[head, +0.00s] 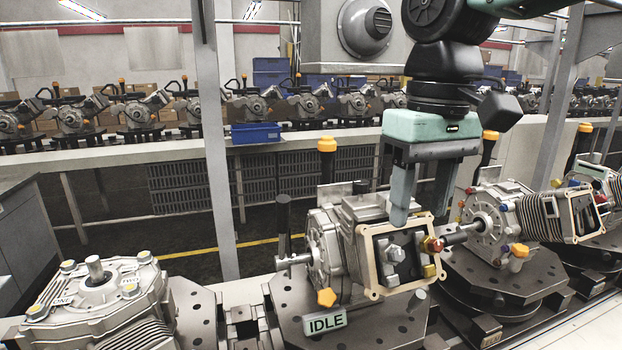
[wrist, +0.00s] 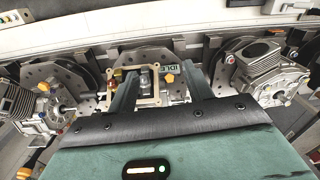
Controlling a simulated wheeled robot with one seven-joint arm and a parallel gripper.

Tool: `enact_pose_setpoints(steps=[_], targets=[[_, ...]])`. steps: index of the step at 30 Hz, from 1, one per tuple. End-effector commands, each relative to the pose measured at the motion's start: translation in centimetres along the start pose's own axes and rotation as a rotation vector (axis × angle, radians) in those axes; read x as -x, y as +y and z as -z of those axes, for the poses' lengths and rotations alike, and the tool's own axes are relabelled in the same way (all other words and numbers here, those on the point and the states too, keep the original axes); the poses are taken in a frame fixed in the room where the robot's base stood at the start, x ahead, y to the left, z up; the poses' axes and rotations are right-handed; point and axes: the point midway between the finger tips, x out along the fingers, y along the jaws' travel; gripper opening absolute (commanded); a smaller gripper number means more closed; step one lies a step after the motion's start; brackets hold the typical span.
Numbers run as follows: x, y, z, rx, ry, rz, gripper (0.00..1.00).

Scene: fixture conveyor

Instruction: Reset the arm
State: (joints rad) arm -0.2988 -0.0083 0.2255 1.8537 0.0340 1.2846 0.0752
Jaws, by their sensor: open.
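My gripper (head: 421,215) is open, pointing down, with its two grey fingers apart and nothing seen between them. In the head view it hangs in front of or above the middle engine (head: 328,245), whose square opening faces the camera; I cannot tell whether a finger touches it. In the wrist view my gripper (wrist: 162,85) shows its fingers on either side of part of the same engine's square frame (wrist: 146,99). The middle engine sits on a dark fixture plate (head: 372,332) with an "IDLE" tag (head: 325,322).
Another engine (head: 95,290) sits at the front left and one (head: 495,215) at the right on a round fixture (head: 490,285). A grey post (head: 215,130) stands left of centre. Behind runs a second line with several engines and a blue bin (head: 255,132).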

Motion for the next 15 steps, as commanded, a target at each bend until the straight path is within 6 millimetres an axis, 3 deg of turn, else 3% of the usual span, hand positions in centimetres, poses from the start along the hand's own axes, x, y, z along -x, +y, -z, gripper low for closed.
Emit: enact_pose_setpoints(steps=[5,10,15], targets=[[-6.7,-2.3,-2.8,0.072,-0.004,0.014,0.51],[-14.9,-4.4,-7.9,0.160,-0.001,0.022,0.51],[-20.2,-4.9,-12.4,0.216,0.008,0.019,0.51]])
